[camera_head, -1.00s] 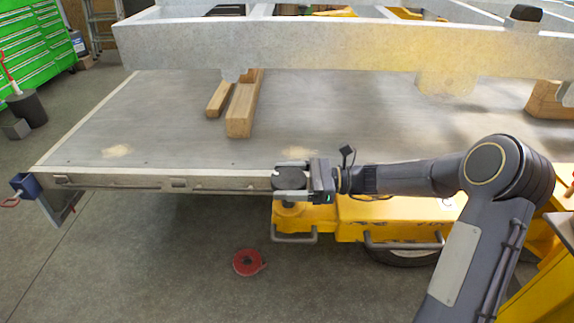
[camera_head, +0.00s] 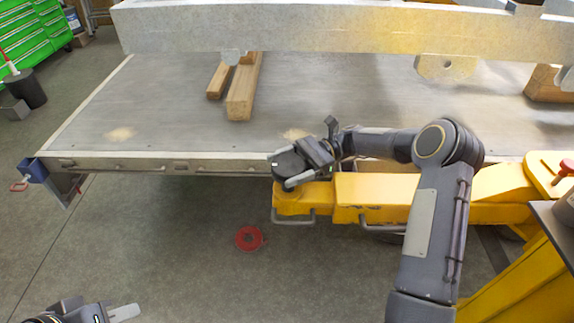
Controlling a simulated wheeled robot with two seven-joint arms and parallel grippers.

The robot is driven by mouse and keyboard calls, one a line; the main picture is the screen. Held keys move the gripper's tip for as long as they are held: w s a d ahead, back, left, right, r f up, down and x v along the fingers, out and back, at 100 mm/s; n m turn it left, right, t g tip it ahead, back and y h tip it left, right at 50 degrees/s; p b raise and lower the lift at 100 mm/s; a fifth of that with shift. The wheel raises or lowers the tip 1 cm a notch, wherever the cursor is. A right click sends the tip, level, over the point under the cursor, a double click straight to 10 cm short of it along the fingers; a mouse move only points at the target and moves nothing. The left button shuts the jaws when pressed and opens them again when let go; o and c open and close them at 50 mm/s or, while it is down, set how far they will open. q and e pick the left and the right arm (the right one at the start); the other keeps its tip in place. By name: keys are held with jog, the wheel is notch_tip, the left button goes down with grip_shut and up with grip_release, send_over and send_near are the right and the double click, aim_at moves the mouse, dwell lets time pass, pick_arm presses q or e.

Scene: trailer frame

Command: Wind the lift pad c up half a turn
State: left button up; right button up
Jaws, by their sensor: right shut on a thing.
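The lift pad c (camera_head: 287,167) is a dark round disc on top of the yellow lift arm's left end (camera_head: 293,200), close to the trailer bed's front edge. My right gripper (camera_head: 290,166) is shut around the pad, reaching in from its upper right at a slant. The gripper fingers hide part of the pad's rim, and the screw below it is mostly hidden. My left gripper (camera_head: 97,313) shows only partly at the bottom left corner, far from the pad; its finger spacing is not clear.
The trailer bed (camera_head: 160,110) lies behind the pad, with wooden blocks (camera_head: 243,95) under a grey frame beam (camera_head: 290,28). A yellow machine (camera_head: 520,260) stands at right.

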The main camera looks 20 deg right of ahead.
aim_at(303, 161)
jog(key=shift+f, duration=0.15)
jog(key=o, duration=1)
jog(key=v, duration=0.8)
jog(key=shift+a+b, duration=0.1)
jog(key=shift+b, duration=0.25)
